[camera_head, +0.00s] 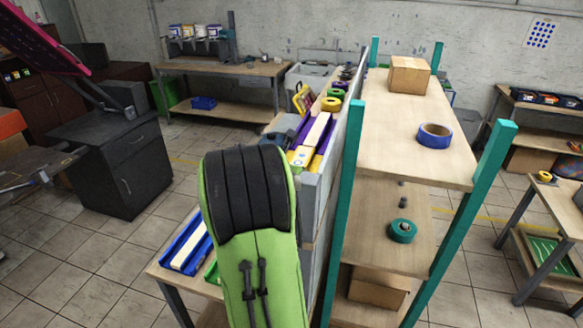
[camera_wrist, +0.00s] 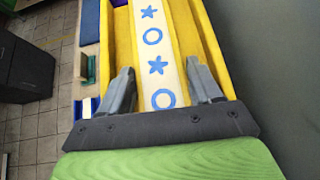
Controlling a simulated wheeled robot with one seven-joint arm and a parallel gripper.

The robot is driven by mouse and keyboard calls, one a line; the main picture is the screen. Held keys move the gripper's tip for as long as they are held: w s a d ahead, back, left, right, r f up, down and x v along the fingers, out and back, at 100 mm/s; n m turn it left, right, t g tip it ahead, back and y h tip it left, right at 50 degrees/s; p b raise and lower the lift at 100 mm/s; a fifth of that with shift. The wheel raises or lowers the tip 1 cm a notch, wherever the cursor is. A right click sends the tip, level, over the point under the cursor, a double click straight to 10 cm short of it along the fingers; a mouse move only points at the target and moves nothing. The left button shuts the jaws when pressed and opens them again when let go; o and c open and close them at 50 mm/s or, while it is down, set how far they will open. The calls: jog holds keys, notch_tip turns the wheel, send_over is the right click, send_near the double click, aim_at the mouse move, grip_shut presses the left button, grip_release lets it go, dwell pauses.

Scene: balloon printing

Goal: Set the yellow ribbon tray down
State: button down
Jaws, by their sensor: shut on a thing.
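The yellow ribbon tray (camera_wrist: 188,35) runs up the middle of the wrist view. A white ribbon with blue stars and circles (camera_wrist: 154,42) lies along it. My gripper (camera_wrist: 160,68) is shut on the near part of the tray, with one grey finger on each side of the ribbon. In the head view my green and black arm hides the gripper and most of the tray; a yellow end with the printed ribbon (camera_head: 299,157) shows just past the arm. I cannot tell whether the tray's underside touches the bench.
A purple tray (camera_head: 322,146) with a white strip lies just behind, close to a grey panel (camera_head: 309,190). A blue tray (camera_head: 186,245) lies on the bench left of my arm. A teal-posted shelf (camera_head: 380,135) stands to the right.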

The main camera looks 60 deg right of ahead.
jog(key=shift+f+b, duration=0.4)
jog(key=shift+f, duration=0.15)
dwell(0.4)
jog(key=shift+c, duration=0.7)
grip_release()
jog(key=shift+a+r, duration=0.1)
jog(key=v, duration=1.5)
jog(key=shift+a+r, duration=0.2)
jog(key=shift+r, duration=0.05)
